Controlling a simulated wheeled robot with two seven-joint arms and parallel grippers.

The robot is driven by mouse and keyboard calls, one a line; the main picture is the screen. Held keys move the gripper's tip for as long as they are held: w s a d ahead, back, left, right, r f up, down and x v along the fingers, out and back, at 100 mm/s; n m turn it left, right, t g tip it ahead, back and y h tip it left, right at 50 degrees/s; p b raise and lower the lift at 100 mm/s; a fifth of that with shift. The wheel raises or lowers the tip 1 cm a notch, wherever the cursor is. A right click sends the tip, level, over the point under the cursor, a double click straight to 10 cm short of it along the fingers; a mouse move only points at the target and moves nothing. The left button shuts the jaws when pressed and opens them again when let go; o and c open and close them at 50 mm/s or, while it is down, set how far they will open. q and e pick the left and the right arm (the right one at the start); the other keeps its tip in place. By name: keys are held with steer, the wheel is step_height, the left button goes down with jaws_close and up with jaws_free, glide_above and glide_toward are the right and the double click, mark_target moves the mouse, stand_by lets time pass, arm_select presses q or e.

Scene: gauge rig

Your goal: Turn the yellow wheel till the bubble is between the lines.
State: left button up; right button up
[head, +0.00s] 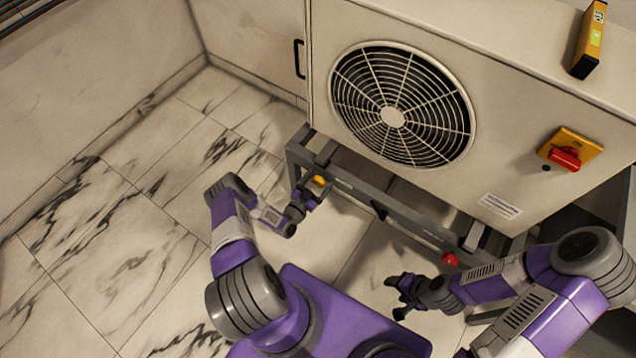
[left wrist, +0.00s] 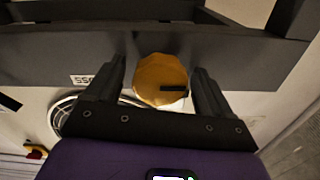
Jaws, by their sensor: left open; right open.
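The yellow wheel (head: 319,181) sits on the left part of the grey frame below the white fan unit. My left gripper (head: 310,193) is open at the wheel. In the left wrist view the yellow wheel (left wrist: 158,82) lies between the two open fingers of my left gripper (left wrist: 159,70), with a small gap showing on each side. A yellow spirit level (head: 588,42) with a green vial (head: 596,37) stands on top of the unit at the upper right. The bubble and lines are too small to make out. My right gripper (head: 398,294) is open and empty, low over the floor.
The white unit (head: 490,120) has a round fan grille (head: 400,105) and a red switch on a yellow plate (head: 567,155). A red knob (head: 450,260) is at the frame's right part. The marble floor (head: 110,240) at the left is clear.

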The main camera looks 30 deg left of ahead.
arm_select(q)
steer(key=c, duration=1)
steer(key=shift+c, duration=0.2)
steer(key=shift+n, duration=0.4)
steer(key=n, duration=0.6)
steer(key=shift+n, duration=0.3)
steer(key=n, duration=0.3)
steer(key=shift+n, duration=2.2)
